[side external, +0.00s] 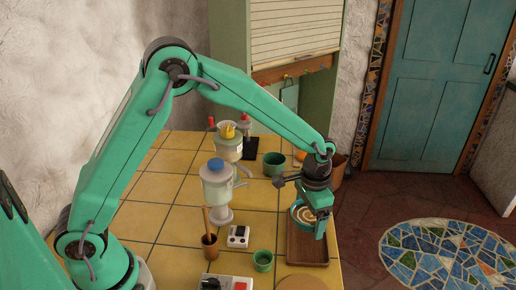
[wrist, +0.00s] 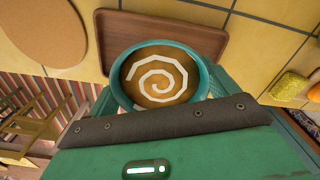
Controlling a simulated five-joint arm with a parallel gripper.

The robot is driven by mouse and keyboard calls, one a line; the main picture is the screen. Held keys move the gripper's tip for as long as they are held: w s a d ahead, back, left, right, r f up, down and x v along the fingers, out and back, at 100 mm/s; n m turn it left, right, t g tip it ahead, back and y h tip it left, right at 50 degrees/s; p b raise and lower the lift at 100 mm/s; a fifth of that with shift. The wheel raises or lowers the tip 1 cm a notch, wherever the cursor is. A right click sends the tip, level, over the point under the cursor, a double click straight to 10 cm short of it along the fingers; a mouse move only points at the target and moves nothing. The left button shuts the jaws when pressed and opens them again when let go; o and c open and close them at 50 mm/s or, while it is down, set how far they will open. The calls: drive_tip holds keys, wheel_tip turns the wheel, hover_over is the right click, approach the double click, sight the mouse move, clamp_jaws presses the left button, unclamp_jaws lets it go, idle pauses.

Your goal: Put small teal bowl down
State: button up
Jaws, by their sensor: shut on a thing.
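The small teal bowl (wrist: 203,87) has a brown inside with a white spiral. My gripper (side external: 313,222) is shut on it, and it also shows in the side view (side external: 294,213) partly behind the fingers. In the wrist view, a dark padded finger of my gripper (wrist: 165,122) covers the bowl's near edge. The bowl is over a brown wooden tray (side external: 307,250), which also shows behind it in the wrist view (wrist: 203,38). I cannot tell whether the bowl touches the tray.
Left of the tray stand a green cup (side external: 263,260), a small switch box (side external: 238,236) and a brown cup with a stick (side external: 209,246). A blue-lidded blender (side external: 216,185) and a dark green pot (side external: 274,163) stand farther back. A round board (side external: 300,284) lies in front.

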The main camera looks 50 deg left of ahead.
drive_tip(key=shift+f, duration=1.95)
drive_tip(key=shift+f, duration=0.15)
drive_tip(key=o, duration=1)
wheel_tip(320, 180, up, 12)
drive_tip(key=shift+r, duration=0.15)
